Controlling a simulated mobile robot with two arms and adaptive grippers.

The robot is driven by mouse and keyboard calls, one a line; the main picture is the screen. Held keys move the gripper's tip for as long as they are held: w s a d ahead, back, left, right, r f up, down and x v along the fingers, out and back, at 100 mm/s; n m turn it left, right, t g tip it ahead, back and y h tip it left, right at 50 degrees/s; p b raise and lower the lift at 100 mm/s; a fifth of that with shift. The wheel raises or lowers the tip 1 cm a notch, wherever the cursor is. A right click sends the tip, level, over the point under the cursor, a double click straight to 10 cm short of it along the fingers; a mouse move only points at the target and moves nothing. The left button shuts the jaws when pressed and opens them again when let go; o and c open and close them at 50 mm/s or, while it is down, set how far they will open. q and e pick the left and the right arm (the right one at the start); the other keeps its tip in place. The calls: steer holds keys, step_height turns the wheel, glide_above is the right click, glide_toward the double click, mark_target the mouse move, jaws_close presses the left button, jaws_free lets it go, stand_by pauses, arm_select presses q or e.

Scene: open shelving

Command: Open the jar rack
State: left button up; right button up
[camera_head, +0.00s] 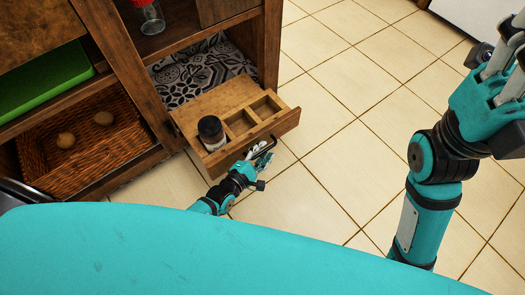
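The jar rack (205,108) is a wooden pull-out tray in the lower part of the brown shelving. It stands out from the cabinet over the tiled floor. Its front panel (284,124) has a dark bar handle (268,146). A dark jar (211,132) stands upright in one of its square compartments; other visible compartments are empty. My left gripper (262,158) is at the handle, at the rack's front. Its small fingers overlap the handle, so I cannot tell whether they are closed around it. My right gripper (503,60) is raised at the right edge, partly cut off, away from the rack.
Left of the rack, a wicker basket (113,143) holds two round brownish items, with a green bin (45,84) above. A glass with a red top (151,18) stands on the shelf above the rack. Open tiled floor (345,130) lies to the right.

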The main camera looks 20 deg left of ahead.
arm_select(q)
steer(key=shift+r, duration=0.1)
step_height(320, 180, up, 9)
steer(key=shift+w+f, duration=0.1)
steer(key=shift+r, duration=0.55)
stand_by(0.4)
